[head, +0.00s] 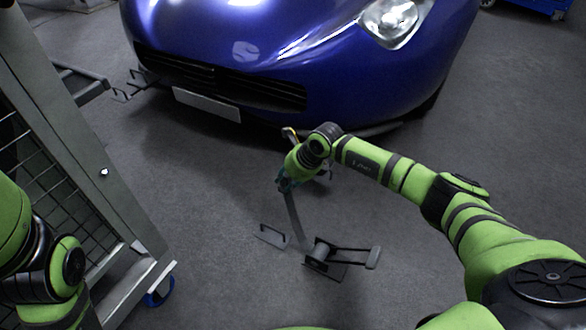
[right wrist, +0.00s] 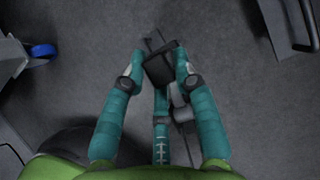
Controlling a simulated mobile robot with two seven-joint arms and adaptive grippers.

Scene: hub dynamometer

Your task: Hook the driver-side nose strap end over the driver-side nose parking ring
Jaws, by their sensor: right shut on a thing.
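My right gripper (head: 285,184) hangs low over the floor in front of the car's nose. In the right wrist view, its teal fingers (right wrist: 159,66) are shut on a dark block-like strap end (right wrist: 158,68). A grey strap (head: 294,215) runs from the gripper down to a dark ratchet-like fitting (head: 322,254) on the floor. Dark hooked loops (head: 121,95) show at the end of a grey bar left of the car; I cannot tell whether one is the parking ring. The held end is apart from them.
The blue car (head: 290,50) fills the top, with a low front lip. A grey mesh-sided frame (head: 105,180) on a blue castor (head: 158,291) stands at left. A small dark plate (head: 271,236) lies by the fitting. The floor between frame and gripper is clear.

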